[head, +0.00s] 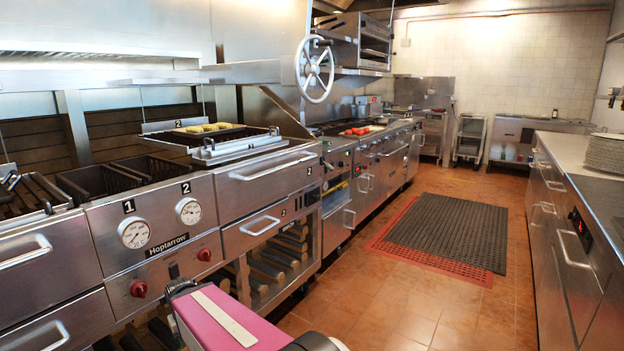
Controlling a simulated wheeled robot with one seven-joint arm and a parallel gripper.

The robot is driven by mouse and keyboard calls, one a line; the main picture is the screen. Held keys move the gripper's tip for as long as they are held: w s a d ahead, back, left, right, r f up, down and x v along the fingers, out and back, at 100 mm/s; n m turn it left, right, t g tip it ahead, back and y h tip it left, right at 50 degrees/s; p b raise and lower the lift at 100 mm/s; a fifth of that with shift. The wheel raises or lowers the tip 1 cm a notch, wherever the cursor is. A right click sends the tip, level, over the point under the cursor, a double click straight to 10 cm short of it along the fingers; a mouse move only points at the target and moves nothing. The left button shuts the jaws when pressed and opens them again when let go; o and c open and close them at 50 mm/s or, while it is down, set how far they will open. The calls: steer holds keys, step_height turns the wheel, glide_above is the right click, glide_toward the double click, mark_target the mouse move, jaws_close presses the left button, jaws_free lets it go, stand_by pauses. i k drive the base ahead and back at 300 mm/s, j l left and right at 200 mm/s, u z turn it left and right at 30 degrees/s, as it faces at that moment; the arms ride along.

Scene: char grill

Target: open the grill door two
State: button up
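The grill (165,250) is a steel unit on the left in the head view, with dials marked 1 and 2 and a "Hoptarrow" label. Right of the dials is an upper steel front (265,185) with a long bar handle. Below it is a smaller front (255,232) with its own handle and a small 2 tag near its upper right; it looks closed. My pink arm link shows at the bottom centre, in front of the grill. My gripper is not in view.
A spoked handwheel (314,69) hangs above the grill. A raised grate (220,147) holds a tray of yellow food (208,128). A counter (575,200) runs along the right.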

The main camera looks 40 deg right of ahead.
mark_target(240, 189)
steer(key=z, duration=1.15)
steer(key=i+z, duration=0.15)
steer(key=i, duration=0.2)
